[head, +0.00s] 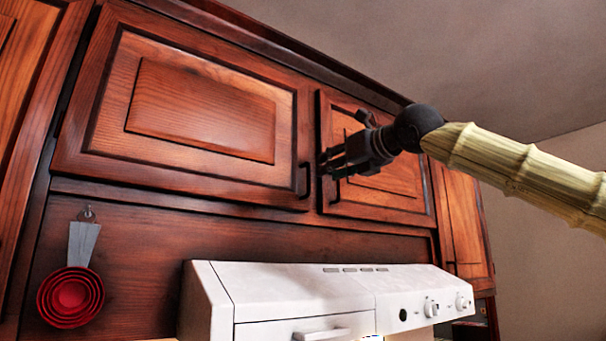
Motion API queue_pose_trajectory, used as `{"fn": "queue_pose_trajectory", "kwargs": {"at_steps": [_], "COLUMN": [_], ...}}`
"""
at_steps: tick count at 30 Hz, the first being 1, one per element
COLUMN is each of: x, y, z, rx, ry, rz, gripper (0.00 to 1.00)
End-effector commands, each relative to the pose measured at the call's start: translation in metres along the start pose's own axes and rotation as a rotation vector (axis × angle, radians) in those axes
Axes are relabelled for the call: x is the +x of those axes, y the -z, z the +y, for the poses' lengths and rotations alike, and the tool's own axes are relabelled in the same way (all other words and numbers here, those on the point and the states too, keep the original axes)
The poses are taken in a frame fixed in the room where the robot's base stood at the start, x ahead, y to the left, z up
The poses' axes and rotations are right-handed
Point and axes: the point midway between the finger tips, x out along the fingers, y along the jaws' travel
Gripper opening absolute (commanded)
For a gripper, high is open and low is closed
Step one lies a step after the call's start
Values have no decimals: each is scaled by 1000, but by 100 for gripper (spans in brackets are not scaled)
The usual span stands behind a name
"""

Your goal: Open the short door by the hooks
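Two short dark wood cabinet doors sit side by side above the white range hood. The left short door (200,110) is on the side of a hook (88,213) and looks shut. Its dark handle (305,181) is at its lower right corner. The right short door (405,178) also looks shut and is partly hidden behind my gripper. My gripper (324,163) is in front of the gap between the doors, just right of the left door's handle. Its fingers look apart, with nothing seen between them. I cannot tell whether they touch the right door or its handle.
Red measuring cups (70,297) hang from the hook at lower left. The white range hood (300,290) juts out below the doors. Tall cabinet doors stand at the far left (25,90) and at the right (463,225). The space before the left door is clear.

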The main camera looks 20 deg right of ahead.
Motion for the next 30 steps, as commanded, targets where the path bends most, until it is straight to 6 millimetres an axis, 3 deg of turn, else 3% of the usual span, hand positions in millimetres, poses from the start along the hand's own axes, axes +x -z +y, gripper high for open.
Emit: {"fn": "queue_pose_trajectory", "kwargs": {"at_steps": [9, 15, 21, 30], "x": [53, 77, 87, 88], "y": [-2, -2, 0, 0], "z": [1, 0, 1, 1], "rx": [-2, -2, -3, -3], "ry": [-1, 0, -1, -1], "rz": [2, 1, 0, -1], "gripper": [31, 31, 31, 29]}}
